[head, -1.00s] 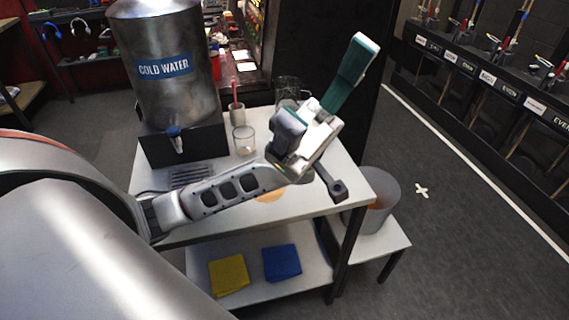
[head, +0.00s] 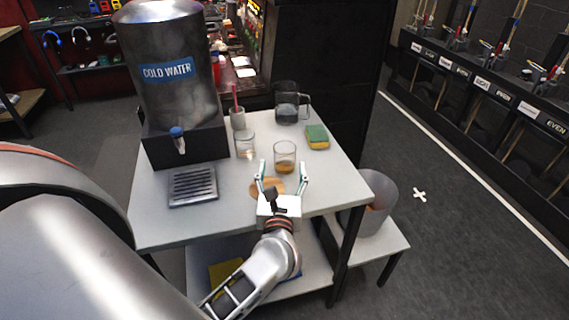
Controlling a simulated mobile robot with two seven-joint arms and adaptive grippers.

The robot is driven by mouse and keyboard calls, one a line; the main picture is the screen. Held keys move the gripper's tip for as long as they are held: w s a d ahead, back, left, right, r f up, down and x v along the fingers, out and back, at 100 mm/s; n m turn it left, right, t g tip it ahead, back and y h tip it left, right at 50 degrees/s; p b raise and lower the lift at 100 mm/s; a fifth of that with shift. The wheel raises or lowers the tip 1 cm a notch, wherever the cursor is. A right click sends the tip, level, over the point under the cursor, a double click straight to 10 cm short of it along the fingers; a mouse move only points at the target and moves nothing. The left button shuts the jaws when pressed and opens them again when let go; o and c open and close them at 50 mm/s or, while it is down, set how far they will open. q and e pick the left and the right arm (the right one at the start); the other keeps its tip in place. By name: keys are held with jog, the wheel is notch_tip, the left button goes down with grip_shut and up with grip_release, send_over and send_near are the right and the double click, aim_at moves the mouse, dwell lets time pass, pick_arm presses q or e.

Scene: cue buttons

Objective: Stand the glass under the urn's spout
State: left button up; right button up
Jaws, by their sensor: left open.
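The metal urn (head: 172,95) labelled COLD WATER stands on a black base at the table's back left. Its spout (head: 178,138) has a blue tap, above a slotted drip tray (head: 193,186) that is empty. A clear glass (head: 245,144) stands upright right of the urn's base. A second glass (head: 285,153) with some amber liquid stands upright further right. My left gripper (head: 283,171) is open and points towards the back of the table. Its fingertips are just in front of the amber glass, one to each side; contact cannot be told. My right gripper is out of view.
A round wooden coaster (head: 262,187) lies partly under my left gripper. A jug (head: 291,110), a green-yellow sponge (head: 317,137) and a cup with a red stick (head: 238,119) stand behind. A bin (head: 376,205) is right of the table. Table space right of the gripper is clear.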

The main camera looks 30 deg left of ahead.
aim_at(285, 159)
pick_arm(q)
jog(key=shift+w+a+f, duration=0.15)
jog(key=shift+w+f, duration=0.05)
jog(key=p+x, duration=0.1)
jog(key=x, duration=0.6)
jog(key=shift+w, duration=0.3)
jog(key=shift+d, duration=0.2)
jog(key=c, duration=1.5)
